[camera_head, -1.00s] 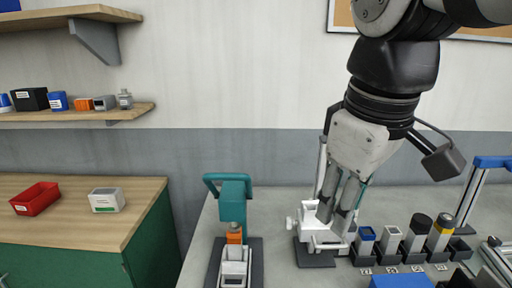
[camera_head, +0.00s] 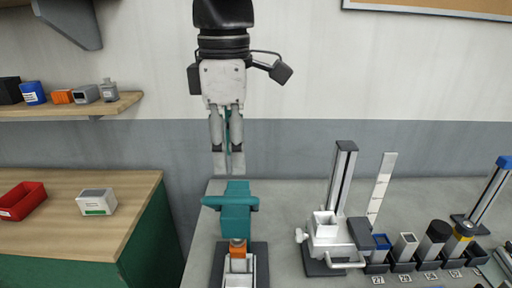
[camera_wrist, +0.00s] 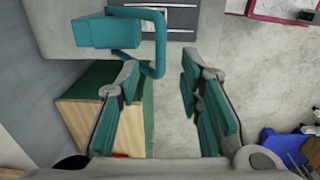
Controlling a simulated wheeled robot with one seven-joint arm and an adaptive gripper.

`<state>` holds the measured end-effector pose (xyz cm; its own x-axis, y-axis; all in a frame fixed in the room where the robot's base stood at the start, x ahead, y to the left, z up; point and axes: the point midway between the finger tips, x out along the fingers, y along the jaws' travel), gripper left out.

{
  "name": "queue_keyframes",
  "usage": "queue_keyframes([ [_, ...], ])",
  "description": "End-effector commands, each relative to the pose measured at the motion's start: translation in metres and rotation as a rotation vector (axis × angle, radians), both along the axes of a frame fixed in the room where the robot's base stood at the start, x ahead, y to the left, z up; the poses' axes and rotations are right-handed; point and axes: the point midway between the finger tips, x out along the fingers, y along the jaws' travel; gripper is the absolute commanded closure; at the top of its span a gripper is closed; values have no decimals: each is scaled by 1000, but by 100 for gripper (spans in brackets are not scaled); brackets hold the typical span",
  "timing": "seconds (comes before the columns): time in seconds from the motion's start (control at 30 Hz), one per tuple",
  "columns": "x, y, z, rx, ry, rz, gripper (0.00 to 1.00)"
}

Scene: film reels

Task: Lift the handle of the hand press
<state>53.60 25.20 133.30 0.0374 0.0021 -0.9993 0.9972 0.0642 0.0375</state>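The hand press (camera_head: 236,222) is teal, with a dark base and an orange part below its head. It stands near the left end of the grey worktop. Its teal handle (camera_head: 247,203) shows as a bar across the head; in the wrist view the handle (camera_wrist: 158,45) is a bent loop beside the teal head (camera_wrist: 105,33). My gripper (camera_head: 229,165) points down above and behind the press, apart from it. The wrist view shows my gripper (camera_wrist: 160,78) open and empty, its teal-padded fingers wide apart, with the handle just beyond the fingertips.
A white fixture (camera_head: 327,232) with an upright column stands right of the press. A row of dark holders (camera_head: 402,266) with several small blocks is further right. A wooden-topped green cabinet (camera_head: 120,213) with a red bin (camera_head: 22,200) is on the left.

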Motion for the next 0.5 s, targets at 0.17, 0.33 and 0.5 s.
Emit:
queue_keyframes([
  [0.17, 0, -1, -36, -3, 5, -1, 66],
  [0.33, 1, -1, -63, -2, 3, -2, 66],
  [0.5, 3, 0, -79, -1, 0, -2, 66],
])
